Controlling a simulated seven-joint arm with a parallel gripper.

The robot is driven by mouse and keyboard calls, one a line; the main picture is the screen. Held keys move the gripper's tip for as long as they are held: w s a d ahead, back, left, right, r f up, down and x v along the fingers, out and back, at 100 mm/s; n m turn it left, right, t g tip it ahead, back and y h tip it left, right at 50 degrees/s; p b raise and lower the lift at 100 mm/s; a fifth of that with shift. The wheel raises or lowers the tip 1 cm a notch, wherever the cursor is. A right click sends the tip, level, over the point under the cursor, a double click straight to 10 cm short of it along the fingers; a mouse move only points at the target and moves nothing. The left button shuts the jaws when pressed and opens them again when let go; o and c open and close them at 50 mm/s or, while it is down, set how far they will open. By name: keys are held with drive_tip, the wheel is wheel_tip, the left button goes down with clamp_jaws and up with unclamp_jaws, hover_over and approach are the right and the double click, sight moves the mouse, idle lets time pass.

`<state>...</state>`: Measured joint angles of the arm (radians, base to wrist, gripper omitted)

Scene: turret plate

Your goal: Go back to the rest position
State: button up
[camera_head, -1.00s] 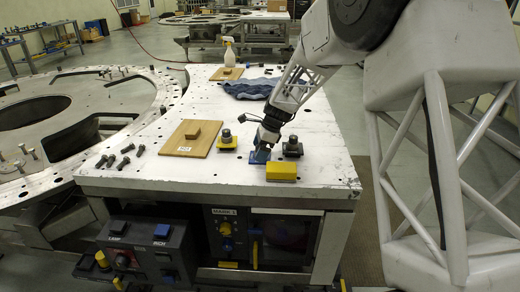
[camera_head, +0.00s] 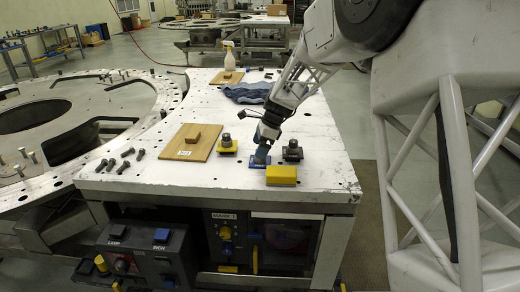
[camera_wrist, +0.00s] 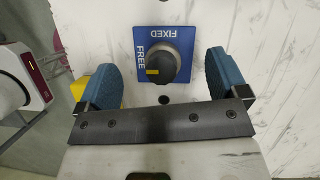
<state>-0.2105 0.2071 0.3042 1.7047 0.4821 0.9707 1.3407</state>
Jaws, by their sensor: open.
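My gripper (camera_head: 262,153) is over the front part of the white table (camera_head: 225,183), above a blue plate (camera_head: 252,164). In the wrist view my gripper (camera_wrist: 168,82) is open, with its two blue pads apart. Between and beyond the pads is a dark round knob (camera_wrist: 155,64) on the blue plate, which is marked FIXED and FREE. The knob's yellow mark is on the FREE side. No pad appears to touch the knob. In the head view the gripper mostly hides the knob.
A yellow block (camera_head: 281,174) lies just in front of the gripper. Dark studs on a yellow plate (camera_head: 228,148) and a black plate (camera_head: 292,154) stand either side. A wooden board (camera_head: 192,143), loose bolts (camera_head: 125,160) and a blue cloth (camera_head: 248,92) are farther off.

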drive_tip(key=shift+r, duration=2)
drive_tip(key=shift+s+r, duration=0.1)
drive_tip(key=shift+s+d+r, duration=0.2)
drive_tip(key=shift+d, duration=0.05)
drive_tip(key=s+d+r+n+t+h, duration=0.1)
drive_tip(key=s+d+r+n, duration=0.2)
drive_tip(key=s+d, duration=0.35)
drive_tip(key=s+d+r+n, duration=0.3)
drive_tip(key=s+r, duration=0.1)
drive_tip(key=s, duration=0.5)
drive_tip(key=s+d+r+n+t+h, duration=0.1)
drive_tip(key=s+d+r+n, duration=0.15)
drive_tip(key=s+d, duration=0.4)
drive_tip(key=s+d+f+n+h, duration=0.1)
drive_tip(key=s+d+n, duration=0.1)
drive_tip(key=s, duration=0.6)
drive_tip(key=s+d+n+t, duration=0.1)
drive_tip(key=s+d+n, duration=0.2)
drive_tip(key=s, duration=0.6)
drive_tip(key=s+d+f+n+h, duration=0.1)
drive_tip(key=s+d+n, duration=0.1)
drive_tip(key=s, duration=0.6)
drive_tip(key=shift+s+d+f+h, duration=0.2)
drive_tip(key=shift+s+f+h, duration=0.05)
drive_tip(key=shift+f+h, duration=0.1)
drive_tip(key=shift+n, duration=0.25)
